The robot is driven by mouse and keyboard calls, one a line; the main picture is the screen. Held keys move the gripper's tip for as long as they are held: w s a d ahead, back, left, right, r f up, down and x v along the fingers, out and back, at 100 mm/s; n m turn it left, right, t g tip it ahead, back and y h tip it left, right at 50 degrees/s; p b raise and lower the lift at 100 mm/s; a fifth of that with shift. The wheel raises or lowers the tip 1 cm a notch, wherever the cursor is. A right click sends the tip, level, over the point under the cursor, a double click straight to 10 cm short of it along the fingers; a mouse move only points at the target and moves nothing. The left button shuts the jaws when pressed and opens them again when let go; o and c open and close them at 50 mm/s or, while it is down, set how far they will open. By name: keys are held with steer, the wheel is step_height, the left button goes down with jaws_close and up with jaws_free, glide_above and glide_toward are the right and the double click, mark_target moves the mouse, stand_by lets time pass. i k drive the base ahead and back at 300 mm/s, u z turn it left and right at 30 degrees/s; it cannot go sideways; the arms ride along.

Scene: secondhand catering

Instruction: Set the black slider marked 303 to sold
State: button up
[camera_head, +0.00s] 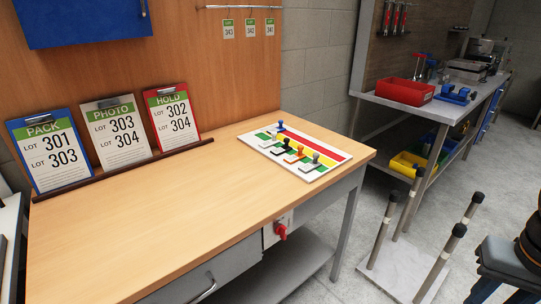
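A white slider board (262,149) lies on the wooden bench top, toward its right end. It has green, yellow and red bands, with red on the far right side. The black slider appears near the green side. Markings on the board and sliders are too small to read.
Three clipboards (116,131) lean at the back left of the bench (150,232), behind a dark rail. The bench front is clear. A red knob (280,231) sticks out below its edge. Upright black-capped posts (383,230) stand right of it. A metal table (440,108) holds a red bin.

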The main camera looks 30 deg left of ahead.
mark_target(280, 151)
steer(key=u, duration=1.25)
